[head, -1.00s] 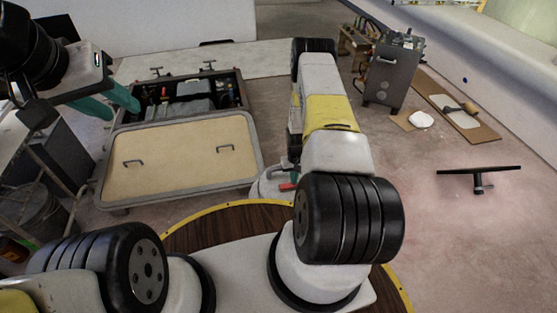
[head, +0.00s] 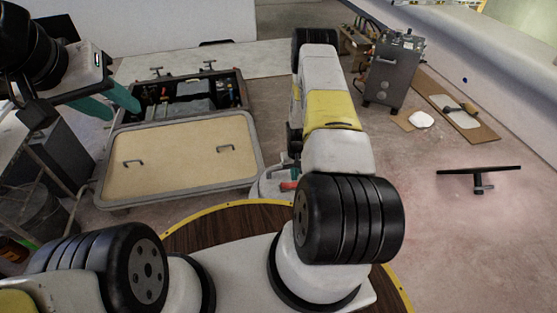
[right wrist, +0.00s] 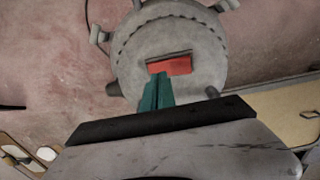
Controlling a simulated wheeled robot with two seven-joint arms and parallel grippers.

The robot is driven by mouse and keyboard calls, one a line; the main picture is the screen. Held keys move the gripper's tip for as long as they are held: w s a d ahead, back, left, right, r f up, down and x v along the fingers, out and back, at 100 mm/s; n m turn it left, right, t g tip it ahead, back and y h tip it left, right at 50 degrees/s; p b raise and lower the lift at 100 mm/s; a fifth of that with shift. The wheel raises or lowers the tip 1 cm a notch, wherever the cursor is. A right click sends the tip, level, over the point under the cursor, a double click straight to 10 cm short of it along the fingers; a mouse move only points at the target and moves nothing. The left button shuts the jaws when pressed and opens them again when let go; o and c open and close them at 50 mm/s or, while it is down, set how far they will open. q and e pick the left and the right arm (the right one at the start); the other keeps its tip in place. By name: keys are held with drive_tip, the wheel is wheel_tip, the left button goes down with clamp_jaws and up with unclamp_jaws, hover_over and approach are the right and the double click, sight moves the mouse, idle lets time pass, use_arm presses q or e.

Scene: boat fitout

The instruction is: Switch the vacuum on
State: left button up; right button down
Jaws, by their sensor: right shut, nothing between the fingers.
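The vacuum (right wrist: 130,62) is a round grey drum seen from above in the right wrist view, with latches at its rim. A red rocker switch (right wrist: 170,65) sits in a slot on its top. In the head view the vacuum (head: 266,188) shows only partly, behind my right arm. My right gripper (right wrist: 157,92) has its teal fingers shut and empty, with the tips at the switch's lower left edge; I cannot tell whether they touch it. In the head view my arm mostly hides this gripper. My left gripper (head: 110,103) is open and empty at the upper left.
A tan hatch panel (head: 180,155) with two handles lies beside an open equipment bay (head: 190,95). A dark wheeled cabinet (head: 394,70) stands at the back right. A black T-shaped piece (head: 479,178) is at the right. Floor between them is clear.

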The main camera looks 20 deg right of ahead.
drive_tip(key=shift+r, duration=1.95)
wheel_tip(320, 180, up, 26)
drive_tip(key=t, duration=0.2)
hover_over(294, 185)
drive_tip(key=w+a, duration=0.4)
drive_tip(key=s+a+r+t+y, duration=0.1)
drive_tip(key=s+a+r, duration=0.15)
drive_tip(key=r, duration=0.55)
drive_tip(key=s+a+r+t, duration=0.1)
drive_tip(key=s+r, duration=0.3)
drive_tip(key=r, duration=0.5)
drive_tip(key=s+a+r+t, duration=0.1)
drive_tip(key=s+a+r, duration=0.2)
drive_tip(key=s+r, duration=0.3)
drive_tip(key=s+a+r+n+t+y, duration=0.1)
drive_tip(key=s+r, duration=0.5)
drive_tip(key=s, duration=0.9)
drive_tip(key=shift+a+r, duration=0.3)
drive_tip(key=shift+a, duration=0.6)
drive_tip(key=shift+s, duration=0.1)
